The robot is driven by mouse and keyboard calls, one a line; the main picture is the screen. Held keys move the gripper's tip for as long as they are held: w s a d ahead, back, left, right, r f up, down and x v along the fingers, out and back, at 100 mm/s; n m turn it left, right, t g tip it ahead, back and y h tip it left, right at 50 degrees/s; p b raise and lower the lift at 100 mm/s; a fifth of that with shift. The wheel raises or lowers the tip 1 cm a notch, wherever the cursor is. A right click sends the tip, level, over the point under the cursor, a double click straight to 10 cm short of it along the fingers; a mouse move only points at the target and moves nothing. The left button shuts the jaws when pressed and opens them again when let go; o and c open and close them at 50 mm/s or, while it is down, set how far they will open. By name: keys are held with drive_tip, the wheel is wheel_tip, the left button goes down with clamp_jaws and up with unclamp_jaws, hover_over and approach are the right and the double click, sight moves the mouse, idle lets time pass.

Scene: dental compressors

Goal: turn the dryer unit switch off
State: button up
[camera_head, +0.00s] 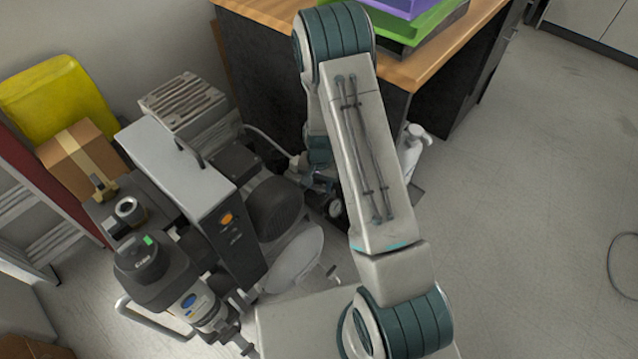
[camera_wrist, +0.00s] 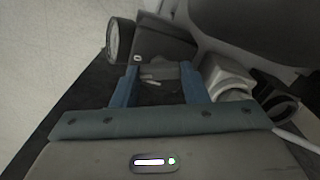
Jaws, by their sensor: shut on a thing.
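In the wrist view my gripper (camera_wrist: 160,70) has its two blue fingers around a small grey part (camera_wrist: 152,77) and is shut on it. The part sits at the front of a dark grey box (camera_wrist: 165,44); I cannot tell whether it is the dryer unit switch. A round gauge (camera_wrist: 119,40) stands left of the box. In the head view a tall grey cabinet (camera_head: 180,165) has an orange control (camera_head: 226,218) on its dark front; I cannot tell whether this is the dryer unit. My arm hides most of the gripper there.
Compressor parts crowd the place, with a black motor (camera_head: 275,208) beside the cabinet and a gauge (camera_head: 335,208) near my arm. A wooden-topped bench (camera_head: 425,65) stands behind. A white bottle (camera_head: 411,150) is right of my arm. The floor (camera_head: 530,200) at right is mostly clear.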

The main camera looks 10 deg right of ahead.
sight(319, 187)
drive_tip(key=shift+m+p, duration=0.3)
drive_tip(key=shift+m, duration=2)
drive_tip(key=shift+s, duration=0.1)
drive_tip(key=o, duration=1)
wheel_tip(319, 187, up, 14)
drive_tip(key=p, duration=0.3)
drive_tip(key=shift+f, duration=0.1)
